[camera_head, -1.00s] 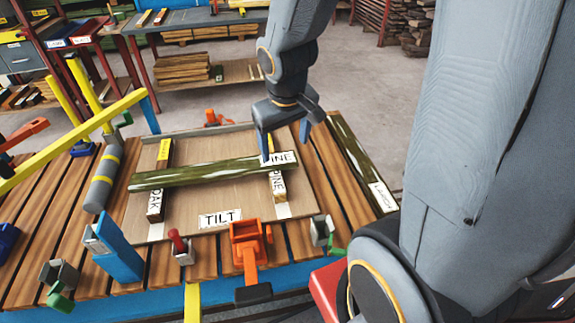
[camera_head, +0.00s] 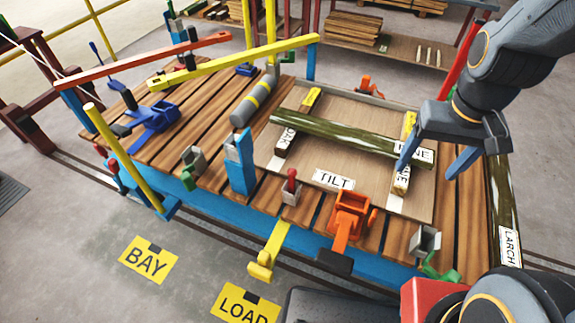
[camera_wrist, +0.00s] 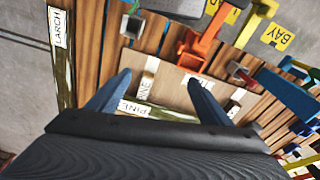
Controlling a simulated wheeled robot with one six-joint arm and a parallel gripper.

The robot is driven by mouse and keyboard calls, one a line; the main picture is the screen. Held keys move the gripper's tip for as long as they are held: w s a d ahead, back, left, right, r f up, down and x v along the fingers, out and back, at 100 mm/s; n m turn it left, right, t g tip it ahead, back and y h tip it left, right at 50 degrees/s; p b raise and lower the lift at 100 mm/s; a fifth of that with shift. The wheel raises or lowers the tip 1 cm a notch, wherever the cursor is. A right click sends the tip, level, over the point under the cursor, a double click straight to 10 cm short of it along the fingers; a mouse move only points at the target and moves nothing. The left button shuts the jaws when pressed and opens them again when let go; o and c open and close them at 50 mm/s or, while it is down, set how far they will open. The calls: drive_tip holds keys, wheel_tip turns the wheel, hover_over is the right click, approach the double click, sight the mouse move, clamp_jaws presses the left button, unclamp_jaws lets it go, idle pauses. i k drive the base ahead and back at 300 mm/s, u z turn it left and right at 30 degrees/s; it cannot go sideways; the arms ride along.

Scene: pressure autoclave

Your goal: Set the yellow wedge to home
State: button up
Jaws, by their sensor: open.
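I cannot tell for sure which piece is the yellow wedge. A yellow bracket-like piece (camera_head: 267,250) sticks out from the table's front edge, left of the orange clamp (camera_head: 349,218). Two bearer blocks with yellow far ends, one at the left (camera_head: 311,98) and one at the right (camera_head: 409,122), lie under a mossy beam labelled PINE (camera_head: 345,134) on the board marked TILT (camera_head: 305,178). My gripper (camera_head: 432,165) is open and empty near the beam's right end. In the wrist view its fingers (camera_wrist: 157,80) straddle the area over the PINE label, with nothing between them.
A yellow bar (camera_head: 235,62) and a red bar (camera_head: 150,62) stretch above the table's left part. A blue clamp (camera_head: 152,118) and grey roller (camera_head: 250,100) sit there. A LARCH beam (camera_head: 505,200) lies at the right edge. Floor plates read BAY (camera_head: 149,259) and LOAD (camera_head: 243,306).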

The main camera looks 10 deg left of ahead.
sight(267, 258)
drive_tip(key=u, duration=0.05)
drive_tip(key=k, duration=0.5)
drive_tip(key=u, duration=0.65)
drive_tip(key=i, duration=0.25)
drive_tip(key=u, duration=2.2)
drive_tip(key=k, duration=0.55)
drive_tip(key=z, duration=0.3)
